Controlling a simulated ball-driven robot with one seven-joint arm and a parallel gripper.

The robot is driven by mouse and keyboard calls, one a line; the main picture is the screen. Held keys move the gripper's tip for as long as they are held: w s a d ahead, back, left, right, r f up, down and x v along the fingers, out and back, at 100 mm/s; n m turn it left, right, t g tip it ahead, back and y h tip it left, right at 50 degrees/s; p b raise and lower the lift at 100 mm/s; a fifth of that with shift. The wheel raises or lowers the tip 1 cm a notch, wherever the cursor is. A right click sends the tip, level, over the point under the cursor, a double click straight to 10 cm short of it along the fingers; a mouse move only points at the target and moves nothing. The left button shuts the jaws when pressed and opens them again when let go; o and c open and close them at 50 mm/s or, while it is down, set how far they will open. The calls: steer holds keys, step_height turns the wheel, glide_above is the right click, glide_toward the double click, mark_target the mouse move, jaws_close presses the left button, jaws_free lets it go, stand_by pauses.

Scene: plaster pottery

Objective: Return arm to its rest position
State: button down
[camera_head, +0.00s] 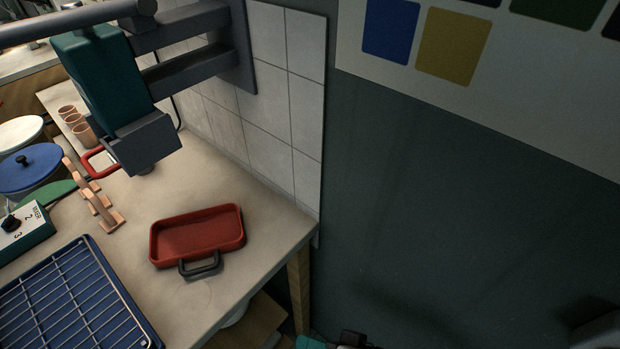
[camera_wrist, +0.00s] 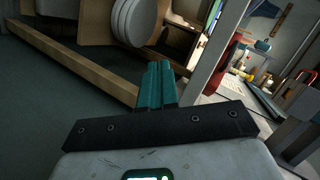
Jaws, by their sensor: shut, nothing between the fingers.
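My gripper (camera_wrist: 158,68) shows in the wrist view, its two teal fingers pressed together beyond a dark bolted bar. Nothing is held between them. The fingers point towards a wooden frame or shelf and stacked white round pieces (camera_wrist: 134,20), with a visible gap I cannot measure.
In the head view a worktop (camera_head: 185,300) holds a red tray (camera_head: 200,232), a blue rack (camera_head: 75,300) and a blue lidded pot (camera_head: 30,168). A teal machine (camera_head: 100,72) hangs over it from the tiled wall (camera_head: 285,110). Dark wall or floor fills the right side, largely clear.

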steer(key=s+d+f+g+h, duration=0.1)
steer(key=s+d+h, duration=0.2)
steer(key=d, duration=0.6)
steer(key=s+d+f+g+h, duration=0.1)
steer(key=s+d+h, duration=0.3)
steer(key=d, duration=0.5)
steer(key=s+d+f+g+h, duration=0.1)
steer(key=s+d+h, duration=0.3)
steer(key=d, duration=0.5)
steer(key=shift+s+f+g, duration=0.3)
steer(key=shift+f+g, duration=0.05)
steer(key=shift+g, duration=0.45)
steer(key=c, duration=1.8)
jaws_free()
